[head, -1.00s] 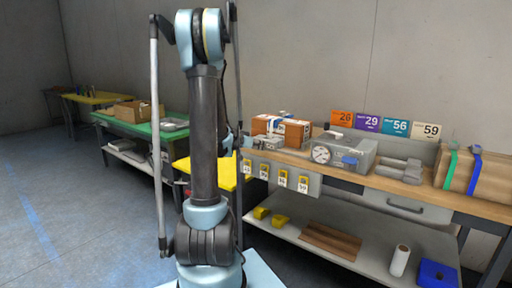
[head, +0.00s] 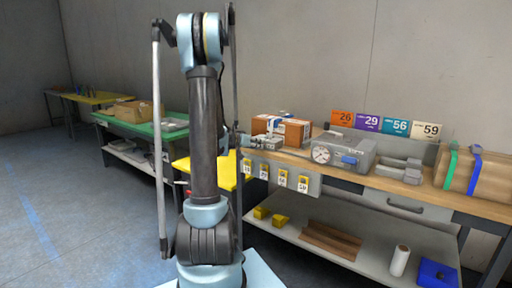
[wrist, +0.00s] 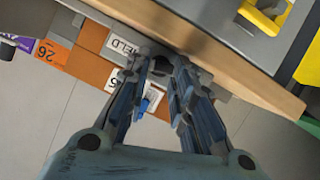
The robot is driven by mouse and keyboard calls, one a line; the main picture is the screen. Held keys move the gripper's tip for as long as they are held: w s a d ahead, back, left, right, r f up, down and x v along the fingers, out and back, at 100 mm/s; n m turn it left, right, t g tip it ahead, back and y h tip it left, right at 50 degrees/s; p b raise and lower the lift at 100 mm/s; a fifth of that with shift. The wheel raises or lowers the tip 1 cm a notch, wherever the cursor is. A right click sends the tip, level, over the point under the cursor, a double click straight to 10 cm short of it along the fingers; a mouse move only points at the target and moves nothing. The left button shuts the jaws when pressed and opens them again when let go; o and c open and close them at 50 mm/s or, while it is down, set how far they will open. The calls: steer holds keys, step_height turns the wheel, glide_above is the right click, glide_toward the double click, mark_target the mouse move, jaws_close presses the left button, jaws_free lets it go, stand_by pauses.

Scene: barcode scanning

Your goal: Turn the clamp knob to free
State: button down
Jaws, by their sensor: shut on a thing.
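My gripper (wrist: 163,62) is in the wrist view, its two fingers close together at their tips. It is shut on a small dark grey part, which I take to be the clamp knob (wrist: 158,70). The fingers hide most of the knob, so its turn angle cannot be read. A white label (wrist: 122,46), which seems to read HELD, lies just left of the fingertips.
An orange-brown box (head: 282,128) stands close behind my gripper. A grey device with a round dial (head: 345,150) stands to the right on the bench (head: 300,153). Yellow tags (head: 283,177) hang on the front panel. Numbered cards (head: 371,122) stand at the back.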

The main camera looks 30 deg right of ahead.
steer(key=shift+w+a+n, duration=0.1)
steer(key=shift+w+n, duration=0.2)
steer(key=shift+n, duration=0.2)
steer(key=c, duration=1.4)
jaws_free()
steer(key=shift+s, duration=0.1)
steer(key=v, duration=1.2)
steer(key=shift+w+a+f, duration=0.15)
steer(key=shift+w+f, duration=0.1)
steer(key=shift+w, duration=0.1)
